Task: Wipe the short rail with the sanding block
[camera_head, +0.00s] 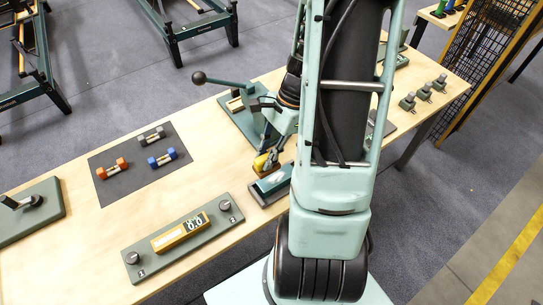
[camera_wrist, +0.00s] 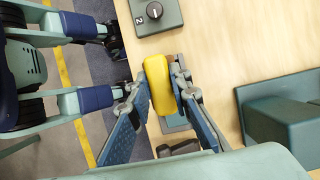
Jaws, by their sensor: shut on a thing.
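The sanding block is a yellow block (camera_wrist: 160,84). My gripper (camera_wrist: 159,90) is shut on it, with a blue-padded finger on each side. A short wooden bar (camera_head: 235,104) lies on a green lever fixture (camera_head: 243,124) further back. I cannot tell for sure that this is the short rail; my arm hides part of the fixture.
A green panel (camera_head: 152,268) with two knobs and a yellow counter stands at the front. Several dumbbells lie on a dark mat (camera_head: 115,186) to the left. The fixture's black-knobbed lever (camera_head: 199,78) sticks up. Bare wood lies between.

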